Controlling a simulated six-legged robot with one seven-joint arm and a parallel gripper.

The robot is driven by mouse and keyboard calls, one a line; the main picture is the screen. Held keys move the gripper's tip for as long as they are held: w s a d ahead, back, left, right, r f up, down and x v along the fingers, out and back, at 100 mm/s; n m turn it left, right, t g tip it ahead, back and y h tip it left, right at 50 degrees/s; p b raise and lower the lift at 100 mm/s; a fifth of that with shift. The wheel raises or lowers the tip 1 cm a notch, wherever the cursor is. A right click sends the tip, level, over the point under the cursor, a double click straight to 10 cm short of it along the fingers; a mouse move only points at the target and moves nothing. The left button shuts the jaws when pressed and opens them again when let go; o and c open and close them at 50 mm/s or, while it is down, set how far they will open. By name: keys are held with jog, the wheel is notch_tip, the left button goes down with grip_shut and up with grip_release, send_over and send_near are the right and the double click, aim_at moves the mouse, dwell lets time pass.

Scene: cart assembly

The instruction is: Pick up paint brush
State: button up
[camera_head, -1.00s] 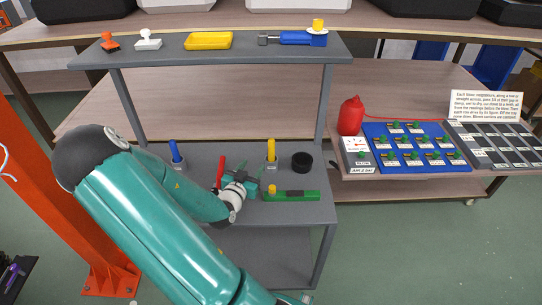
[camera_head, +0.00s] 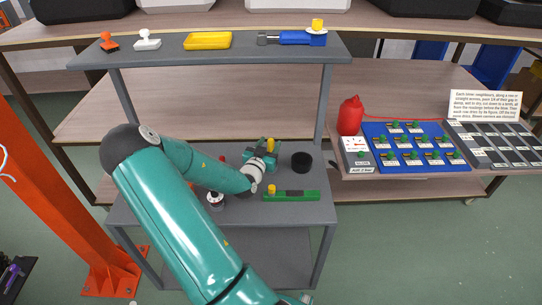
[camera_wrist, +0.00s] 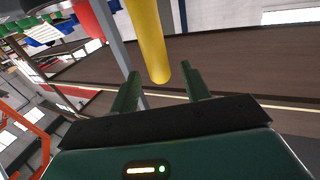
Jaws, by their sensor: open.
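My gripper (camera_head: 262,155) is over the middle shelf of the grey cart, beside a slim upright yellow handle (camera_head: 271,146). In the wrist view the yellow handle (camera_wrist: 149,40) runs down from the top edge, and its rounded end lies in line with the gap between my two green fingertips (camera_wrist: 158,82). The fingers are apart and nothing is clamped. I cannot tell whether the handle touches a finger. No bristles show, so I cannot tell if it is the paint brush. My arm hides part of the shelf.
A black cup (camera_head: 301,162) stands right of my gripper and a green block (camera_head: 291,195) lies in front. A dark round item (camera_head: 215,200) sits to the left. The upper shelf (camera_head: 120,52) holds a yellow tray (camera_head: 208,40) and a blue tool (camera_head: 300,38).

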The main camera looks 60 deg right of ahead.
jog(key=shift+w+d, duration=0.1)
jog(key=shift+d, duration=1)
jog(key=shift+c, duration=0.2)
grip_shut()
